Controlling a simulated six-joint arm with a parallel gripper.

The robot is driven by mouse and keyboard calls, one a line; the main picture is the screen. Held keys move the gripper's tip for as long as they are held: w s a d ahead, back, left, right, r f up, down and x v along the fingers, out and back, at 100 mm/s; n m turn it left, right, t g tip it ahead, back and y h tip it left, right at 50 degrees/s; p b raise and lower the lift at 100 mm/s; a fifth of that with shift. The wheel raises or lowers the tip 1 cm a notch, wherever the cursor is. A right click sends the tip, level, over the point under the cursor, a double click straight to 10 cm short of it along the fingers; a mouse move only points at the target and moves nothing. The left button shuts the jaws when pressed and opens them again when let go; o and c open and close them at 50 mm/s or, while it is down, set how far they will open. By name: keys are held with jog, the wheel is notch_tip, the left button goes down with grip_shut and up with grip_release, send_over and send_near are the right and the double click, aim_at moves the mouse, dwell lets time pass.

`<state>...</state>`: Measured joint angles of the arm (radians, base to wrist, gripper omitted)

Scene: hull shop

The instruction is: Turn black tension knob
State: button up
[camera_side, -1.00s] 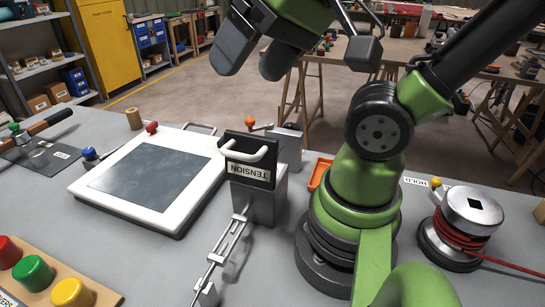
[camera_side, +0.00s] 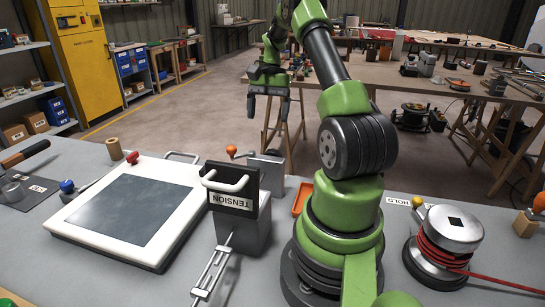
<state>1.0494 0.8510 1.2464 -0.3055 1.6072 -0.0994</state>
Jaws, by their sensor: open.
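A white bar handle (camera_side: 226,184) crosses the plate's top. I cannot make out a separate round black knob on it. A slotted metal link (camera_side: 212,272) runs from the box toward the front. My gripper (camera_side: 268,103) is open and empty, pointing down, high and beyond the box, seen against the shop floor and far table. It is well apart from the tension unit.
A white-framed panel (camera_side: 60,220) lies left of the box. An orange-ball lever (camera_side: 231,149) stands behind it, and an orange tray (camera_side: 302,198) lies beside my base. At right is a metal drum (camera_side: 450,228) with red cord and a HOLD label (camera_side: 398,201). Grey bench shows between them.

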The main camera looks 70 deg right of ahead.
jog(key=shift+m, duration=0.4)
jog(key=x, duration=0.4)
jog(key=s+d+x, duration=0.1)
jog(key=x, duration=0.6)
jog(key=shift+s+d+f, duration=0.3)
jog(key=shift+s+f, duration=0.1)
jog(key=shift+f, duration=0.2)
jog(key=c, duration=0.9)
